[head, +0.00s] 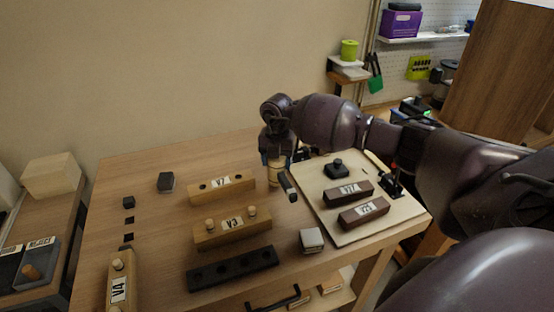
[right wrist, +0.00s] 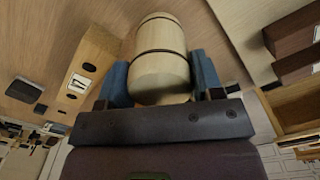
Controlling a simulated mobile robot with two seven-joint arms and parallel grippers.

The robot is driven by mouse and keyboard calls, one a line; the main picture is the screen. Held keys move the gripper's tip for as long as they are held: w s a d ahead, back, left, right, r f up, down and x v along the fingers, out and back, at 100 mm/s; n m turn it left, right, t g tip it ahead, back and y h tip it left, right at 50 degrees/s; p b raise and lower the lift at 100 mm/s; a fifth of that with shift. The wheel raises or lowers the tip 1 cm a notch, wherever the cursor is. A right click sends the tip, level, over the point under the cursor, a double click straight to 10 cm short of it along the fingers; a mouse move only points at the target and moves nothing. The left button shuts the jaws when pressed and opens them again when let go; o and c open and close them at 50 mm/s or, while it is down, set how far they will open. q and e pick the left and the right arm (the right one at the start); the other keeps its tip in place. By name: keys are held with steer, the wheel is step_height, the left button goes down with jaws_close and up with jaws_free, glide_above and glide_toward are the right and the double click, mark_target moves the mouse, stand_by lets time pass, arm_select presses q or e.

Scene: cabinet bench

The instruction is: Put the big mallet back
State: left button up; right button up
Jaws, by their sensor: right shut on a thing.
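The big mallet shows in the right wrist view as a pale wooden barrel-shaped piece (right wrist: 160,62) with dark bands. My right gripper (right wrist: 161,78) is shut on it, one blue finger on each side. In the head view the gripper (head: 276,158) points down over the bench, between the V7 block and the cream board. The pale wood of the mallet (head: 276,173) shows just below it. I cannot tell whether the mallet touches the bench, and its handle is not clear. My left gripper is not in view.
On the bench (head: 150,185) stand wooden blocks V7 (head: 238,191), V3 (head: 205,239) and V4 (head: 122,290), and a black block with holes (head: 232,270). A dark bar (head: 288,187) is close by the gripper. The cream board (head: 325,215) carries two dark red blocks.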

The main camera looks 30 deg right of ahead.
steer(key=shift+f, duration=0.3)
stand_by(0.4)
stand_by(0.4)
steer(key=shift+f, duration=0.45)
stand_by(0.4)
steer(key=shift+f+b, duration=0.3)
steer(key=shift+f, duration=0.1)
stand_by(0.3)
steer(key=shift+f, duration=0.3)
stand_by(0.4)
steer(key=o, duration=1.3)
steer(key=shift+c, duration=0.2)
steer(key=shift+o, duration=0.8)
